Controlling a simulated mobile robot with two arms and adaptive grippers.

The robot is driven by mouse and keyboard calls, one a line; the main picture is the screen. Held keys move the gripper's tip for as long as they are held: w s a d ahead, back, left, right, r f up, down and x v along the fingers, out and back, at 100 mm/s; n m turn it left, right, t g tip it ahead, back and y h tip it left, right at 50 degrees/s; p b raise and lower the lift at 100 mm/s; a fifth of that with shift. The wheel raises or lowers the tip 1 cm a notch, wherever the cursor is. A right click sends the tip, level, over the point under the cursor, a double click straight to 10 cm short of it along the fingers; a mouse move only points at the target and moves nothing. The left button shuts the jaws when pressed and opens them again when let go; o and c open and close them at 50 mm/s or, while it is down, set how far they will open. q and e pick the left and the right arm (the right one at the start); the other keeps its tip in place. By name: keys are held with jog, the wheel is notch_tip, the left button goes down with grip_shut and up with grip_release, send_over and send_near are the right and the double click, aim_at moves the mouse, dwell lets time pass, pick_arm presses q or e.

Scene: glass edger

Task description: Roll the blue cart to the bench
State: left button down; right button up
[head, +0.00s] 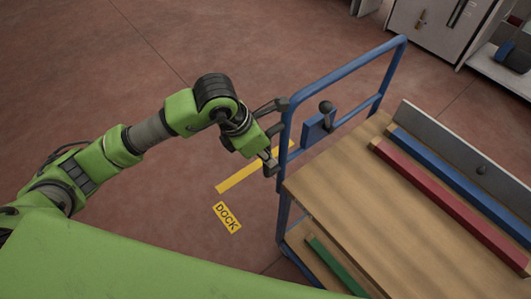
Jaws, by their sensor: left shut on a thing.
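The blue cart (347,71) stands at the right, with a tubular blue push frame at its near-left end and wooden decks. My left gripper (277,135) is shut on the left upright of that frame, just below its top corner. Part of the upright is hidden by the fingers. A blue plate with a black knobbed lever (325,107) sits inside the frame. The cart's wheels are out of view. I cannot make out a bench with certainty. My right gripper is not in view.
Red (447,203) and blue (460,170) bars lie on the upper deck beside a grey upright panel (470,160); a green bar (333,265) lies below. A yellow strip (235,180) and DOCK label (227,217) mark the floor. Grey cabinets (438,25) stand at top right. Floor at left is clear.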

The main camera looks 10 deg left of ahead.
pick_arm(q)
jog(key=shift+s+d, duration=0.15)
jog(key=shift+d, duration=0.05)
jog(key=c, duration=2)
grip_release()
jog(key=shift+d, duration=0.1)
jog(key=shift+a+r, duration=0.2)
jog(key=shift+r, duration=0.15)
jog(key=v, duration=1.1)
jog(key=shift+s+r, duration=0.1)
jog(key=shift+s, duration=0.1)
